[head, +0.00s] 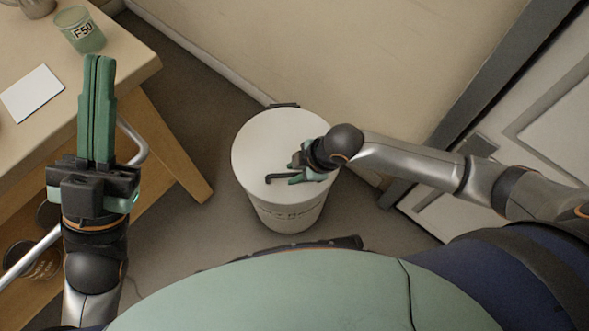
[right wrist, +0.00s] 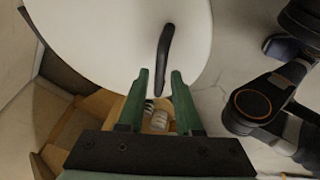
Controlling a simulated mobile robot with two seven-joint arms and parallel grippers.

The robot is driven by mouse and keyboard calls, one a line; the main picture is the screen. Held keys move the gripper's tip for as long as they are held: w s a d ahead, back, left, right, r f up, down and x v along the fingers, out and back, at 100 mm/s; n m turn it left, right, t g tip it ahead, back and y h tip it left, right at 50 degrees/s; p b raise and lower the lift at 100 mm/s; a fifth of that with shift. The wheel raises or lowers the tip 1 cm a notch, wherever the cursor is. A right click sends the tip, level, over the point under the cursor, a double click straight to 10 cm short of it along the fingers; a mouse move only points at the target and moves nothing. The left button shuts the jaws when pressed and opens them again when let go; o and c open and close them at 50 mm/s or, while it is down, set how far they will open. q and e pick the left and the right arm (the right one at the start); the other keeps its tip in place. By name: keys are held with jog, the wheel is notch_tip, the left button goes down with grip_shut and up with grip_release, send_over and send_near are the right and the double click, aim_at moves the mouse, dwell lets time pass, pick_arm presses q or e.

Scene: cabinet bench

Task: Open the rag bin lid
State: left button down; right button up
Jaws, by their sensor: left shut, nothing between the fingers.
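The rag bin (head: 285,217) is a white round bin with writing on its front, standing on the floor. Its white lid (head: 262,145) is shut and lies flat on top, with a dark bar handle (head: 280,177) near the front. My right gripper (head: 295,170) is over the lid by the handle. In the right wrist view its green fingers (right wrist: 159,75) are open and empty, and the dark handle (right wrist: 164,47) shows just beyond the fingertips, roughly in line with the gap. My left gripper (head: 99,60) is upright, shut and empty, well left of the bin.
A wooden bench (head: 135,70) at the left holds a labelled green jar (head: 80,32) and a white card (head: 31,93). Its slanted leg (head: 170,145) stands left of the bin. A wall is behind the bin, and a pale panelled door (head: 550,120) is at the right.

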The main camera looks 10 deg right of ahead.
grip_shut()
dwell(1.1)
